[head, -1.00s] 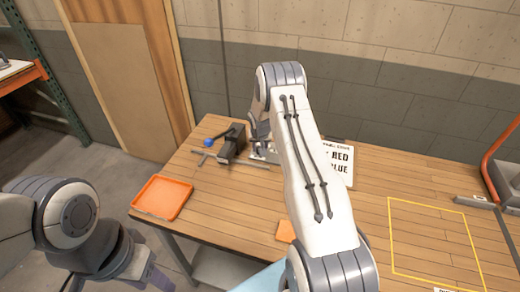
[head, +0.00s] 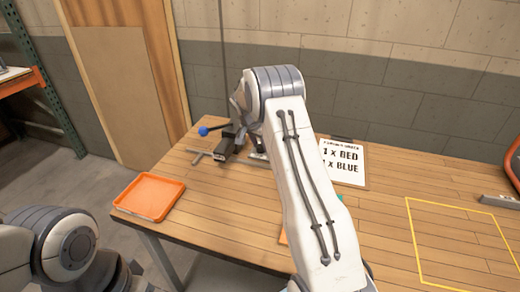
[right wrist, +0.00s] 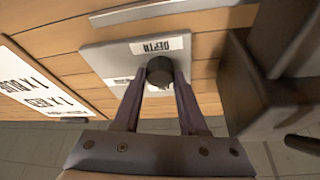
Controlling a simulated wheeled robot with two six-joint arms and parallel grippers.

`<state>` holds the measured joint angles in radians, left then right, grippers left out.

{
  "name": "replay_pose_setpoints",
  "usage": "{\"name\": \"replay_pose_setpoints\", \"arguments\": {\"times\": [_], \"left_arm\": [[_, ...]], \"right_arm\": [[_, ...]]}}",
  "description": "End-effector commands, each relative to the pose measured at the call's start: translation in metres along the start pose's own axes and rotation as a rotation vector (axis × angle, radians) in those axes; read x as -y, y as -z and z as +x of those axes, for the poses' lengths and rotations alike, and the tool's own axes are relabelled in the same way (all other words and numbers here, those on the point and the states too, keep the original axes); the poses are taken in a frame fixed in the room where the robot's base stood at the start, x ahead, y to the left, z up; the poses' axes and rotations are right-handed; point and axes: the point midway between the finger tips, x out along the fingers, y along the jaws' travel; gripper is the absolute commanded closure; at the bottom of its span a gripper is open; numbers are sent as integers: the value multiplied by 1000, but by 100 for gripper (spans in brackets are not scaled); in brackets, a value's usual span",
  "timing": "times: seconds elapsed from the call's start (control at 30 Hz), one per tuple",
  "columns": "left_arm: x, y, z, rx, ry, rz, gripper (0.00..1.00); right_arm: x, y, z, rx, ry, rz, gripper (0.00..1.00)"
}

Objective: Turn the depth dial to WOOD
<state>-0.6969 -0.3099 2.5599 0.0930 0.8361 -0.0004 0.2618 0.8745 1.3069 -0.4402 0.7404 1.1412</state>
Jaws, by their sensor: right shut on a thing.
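The depth dial (right wrist: 160,70) is a dark round knob on a grey plate (right wrist: 105,58) in the right wrist view. A white label (right wrist: 160,45) reading DEPTH is beside it. My right gripper (right wrist: 160,78) has its two fingers on either side of the dial, shut on it. Other markings around the dial are partly hidden, and I cannot read where it points. In the head view my right arm hides the dial and the gripper's fingertips. My left arm is at the lower left of the head view, with its fingers out of the picture.
A dark vise-like tool with a blue-knobbed lever (head: 204,131) stands by the plate; its dark body (right wrist: 255,85) is close to my right gripper. A sign reading 1 x RED, 1 x BLUE (head: 343,163), an orange tray (head: 150,215) and a yellow outline (head: 412,225) are on the table.

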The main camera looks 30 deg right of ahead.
Motion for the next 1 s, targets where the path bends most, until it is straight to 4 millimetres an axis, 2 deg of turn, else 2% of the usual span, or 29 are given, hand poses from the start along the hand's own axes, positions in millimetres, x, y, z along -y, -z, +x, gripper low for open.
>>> {"name": "replay_pose_setpoints", "arguments": {"times": [0.43,0.47,0.5,0.53,0.87,1.0], "left_arm": [[0,0,2,0,0,0,50],[0,0,2,0,0,0,50],[0,0,2,0,0,0,50],[0,0,2,0,0,0,50],[0,0,2,0,0,0,50],[0,0,5,0,0,0,50]], "right_arm": [[-1,-2,1,6,-9,12,100],[-1,-2,1,6,-9,12,55],[-1,-2,1,6,-9,12,39],[-1,-2,1,6,-9,12,29],[0,-1,-1,2,-5,11,29],[0,0,-14,1,-4,11,29]]}}
